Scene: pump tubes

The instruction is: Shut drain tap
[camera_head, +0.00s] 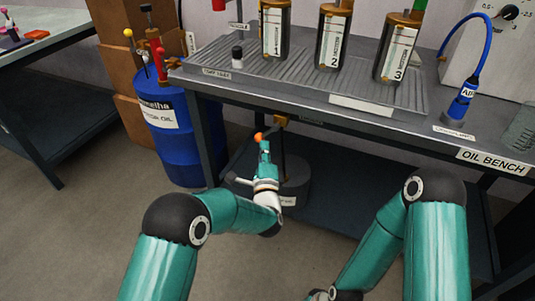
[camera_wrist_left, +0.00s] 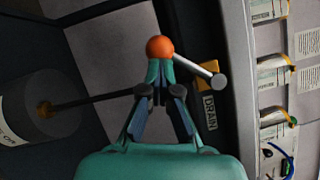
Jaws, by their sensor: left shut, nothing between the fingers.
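The drain tap has an orange ball knob (camera_head: 258,137) at the end of a grey lever, and a brass body (camera_head: 282,120) under the bench's front edge. In the left wrist view the knob (camera_wrist_left: 160,47) is at upper centre. The lever (camera_wrist_left: 192,66) runs from it, down and right, to the brass body (camera_wrist_left: 207,74), beside a DRAIN label (camera_wrist_left: 209,112). My left gripper (camera_head: 264,147) is shut and empty. Its fingertips (camera_wrist_left: 160,72) are right at the knob; I cannot tell whether they touch it.
The oil bench (camera_head: 460,145) stands above, with numbered cylinders (camera_head: 333,40) on a ribbed tray. A dark drum (camera_head: 295,185) stands below the tap, with a thin dark pipe (camera_wrist_left: 90,103) above it. A blue oil barrel (camera_head: 180,135) stands left. Open floor lies front left.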

